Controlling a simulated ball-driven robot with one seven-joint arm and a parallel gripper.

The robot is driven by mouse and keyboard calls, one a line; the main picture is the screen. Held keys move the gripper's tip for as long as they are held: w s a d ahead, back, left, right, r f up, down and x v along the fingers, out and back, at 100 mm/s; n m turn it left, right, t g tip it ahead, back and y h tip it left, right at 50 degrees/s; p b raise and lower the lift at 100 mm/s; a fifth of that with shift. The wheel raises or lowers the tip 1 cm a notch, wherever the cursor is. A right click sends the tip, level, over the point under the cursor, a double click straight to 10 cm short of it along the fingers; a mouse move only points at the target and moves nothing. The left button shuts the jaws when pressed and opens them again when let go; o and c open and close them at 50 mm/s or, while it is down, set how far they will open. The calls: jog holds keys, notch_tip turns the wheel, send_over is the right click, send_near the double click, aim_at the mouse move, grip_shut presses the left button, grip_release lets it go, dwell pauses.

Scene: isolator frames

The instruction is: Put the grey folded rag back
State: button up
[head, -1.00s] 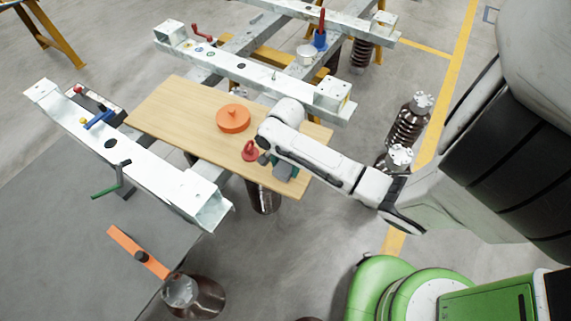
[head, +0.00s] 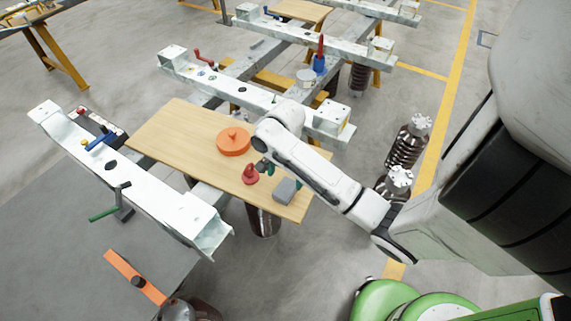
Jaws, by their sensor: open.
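The grey folded rag (head: 287,190) lies flat on the wooden board (head: 178,130), close to the board's near right edge. It shows as a small grey block. My gripper (head: 266,168) is just left of and beyond the rag, apart from it in the picture. It is open and appears empty. My arm hides part of the board behind it, and the fingertips are small and partly hidden.
A red knobbed object (head: 250,175) stands beside my gripper. An orange lidded disc (head: 233,141) lies farther back on the board. White steel beams (head: 150,185) flank the board. A blue-and-red tool (head: 319,60) stands on the far beam.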

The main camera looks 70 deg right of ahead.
aim_at(285, 187)
jog(key=w+a+r+n+t, duration=0.2)
jog(key=w+a+r+n, duration=0.2)
jog(key=w+a+r, duration=0.35)
jog(key=w+a+n+t+y, duration=0.1)
jog(key=w+a+n, duration=0.3)
jog(key=a, duration=0.6)
jog(key=s+a+f+n, duration=0.4)
jog(key=s+a+n, duration=0.3)
jog(key=s, duration=0.2)
jog(key=s+d+n+g+h, duration=0.1)
jog(key=s+d+n, duration=0.3)
jog(key=s, duration=0.4)
jog(key=shift+f+n+g+h+p, duration=0.4)
jog(key=shift+n, duration=0.3)
jog(key=shift+s, duration=0.1)
jog(key=shift+c, duration=0.5)
